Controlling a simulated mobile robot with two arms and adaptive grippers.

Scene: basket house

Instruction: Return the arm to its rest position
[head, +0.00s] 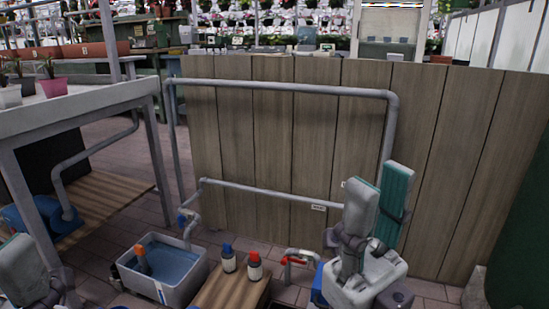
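My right gripper (381,172) is in the lower right of the head view, its two grey and teal fingers pointing up the picture, in front of the wooden panel wall. The fingers stand apart with nothing visible between them, so it looks open and empty. My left gripper (22,268) is at the lower left edge, cut off by the frame. Only part of it shows, so whether it is open or shut cannot be told.
A grey tub of water (160,268) stands on the floor, with bottles on a wooden box (230,290) beside it. A pipe with a red valve handle (293,260) is left of my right gripper. A grey table (75,105) is at left, the panel wall (285,140) behind.

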